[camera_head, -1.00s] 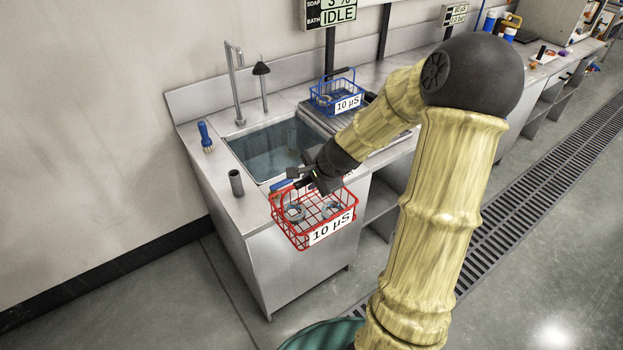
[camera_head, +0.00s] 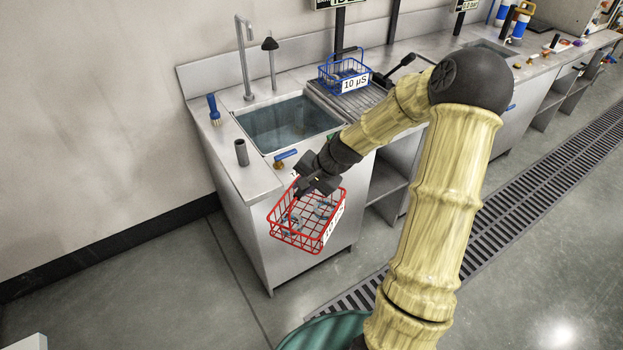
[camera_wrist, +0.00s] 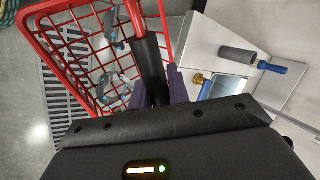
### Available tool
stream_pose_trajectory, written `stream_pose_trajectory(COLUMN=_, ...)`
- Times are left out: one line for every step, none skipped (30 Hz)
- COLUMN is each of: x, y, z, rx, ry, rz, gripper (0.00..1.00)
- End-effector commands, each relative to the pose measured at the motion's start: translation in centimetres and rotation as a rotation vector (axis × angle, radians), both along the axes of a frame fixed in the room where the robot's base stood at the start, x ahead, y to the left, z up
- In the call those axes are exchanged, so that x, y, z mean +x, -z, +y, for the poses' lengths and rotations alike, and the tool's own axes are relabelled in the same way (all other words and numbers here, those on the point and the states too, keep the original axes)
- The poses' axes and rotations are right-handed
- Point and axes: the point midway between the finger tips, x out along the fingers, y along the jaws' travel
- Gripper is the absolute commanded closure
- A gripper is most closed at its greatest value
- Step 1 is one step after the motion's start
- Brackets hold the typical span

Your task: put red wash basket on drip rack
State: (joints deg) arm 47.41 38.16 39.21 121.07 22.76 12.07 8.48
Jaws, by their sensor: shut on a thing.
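The red wash basket (camera_head: 305,222) hangs from my gripper (camera_head: 312,188) in front of the sink bench, clear of the bench top. It has a white "10 µS" label and holds several grey metal parts. In the wrist view my gripper (camera_wrist: 160,92) is shut on the dark grip of the basket's handle, and the red basket (camera_wrist: 85,48) fills the upper left. The drip rack (camera_head: 352,103) is the ribbed metal drainer right of the sink. A blue basket (camera_head: 344,78), also labelled "10 µS", stands on its back part. My forearm hides part of the rack's front.
The sink (camera_head: 285,124) holds water. A faucet (camera_head: 244,55), a blue-handled brush (camera_head: 214,110) and a grey cylinder (camera_head: 241,152) stand around it. A blue-handled valve (camera_head: 285,158) sits at the front edge. Open floor lies before the bench.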

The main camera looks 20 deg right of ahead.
Motion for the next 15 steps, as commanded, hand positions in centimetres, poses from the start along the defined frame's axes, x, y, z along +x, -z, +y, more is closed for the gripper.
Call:
stream_pose_trajectory(x=0.2, y=1.2, z=0.5, rx=0.003, ry=-0.049, rz=-0.001, gripper=1.00)
stream_pose_trajectory(x=0.1, y=1.9, z=0.8, rx=0.004, ry=-0.085, rz=0.001, gripper=1.00)
stream_pose_trajectory(x=0.1, y=2.7, z=1.1, rx=0.004, ry=-0.134, rz=0.000, gripper=1.00)
stream_pose_trajectory(x=0.1, y=3.6, z=1.5, rx=0.006, ry=-0.177, rz=0.001, gripper=1.00)
stream_pose_trajectory(x=0.0, y=4.3, z=1.8, rx=0.007, ry=-0.220, rz=0.001, gripper=1.00)
stream_pose_trajectory(x=0.0, y=5.5, z=2.3, rx=0.008, ry=-0.283, rz=0.000, gripper=1.00)
stream_pose_trajectory(x=-0.1, y=6.3, z=2.6, rx=0.010, ry=-0.332, rz=0.000, gripper=1.00)
stream_pose_trajectory(x=-0.2, y=7.2, z=2.9, rx=0.011, ry=-0.381, rz=-0.002, gripper=1.00)
stream_pose_trajectory(x=-0.4, y=8.3, z=3.3, rx=0.012, ry=-0.444, rz=-0.005, gripper=1.00)
stream_pose_trajectory(x=-0.5, y=9.1, z=3.6, rx=0.016, ry=-0.492, rz=-0.005, gripper=1.00)
stream_pose_trajectory(x=-0.7, y=9.9, z=3.8, rx=0.016, ry=-0.538, rz=-0.008, gripper=1.00)
stream_pose_trajectory(x=-0.8, y=10.9, z=4.2, rx=0.017, ry=-0.596, rz=-0.011, gripper=1.00)
stream_pose_trajectory(x=-1.0, y=11.6, z=4.4, rx=0.019, ry=-0.637, rz=-0.013, gripper=1.00)
stream_pose_trajectory(x=-1.1, y=12.2, z=4.5, rx=0.021, ry=-0.671, rz=-0.016, gripper=1.00)
stream_pose_trajectory(x=-1.3, y=12.9, z=4.7, rx=0.022, ry=-0.717, rz=-0.018, gripper=1.00)
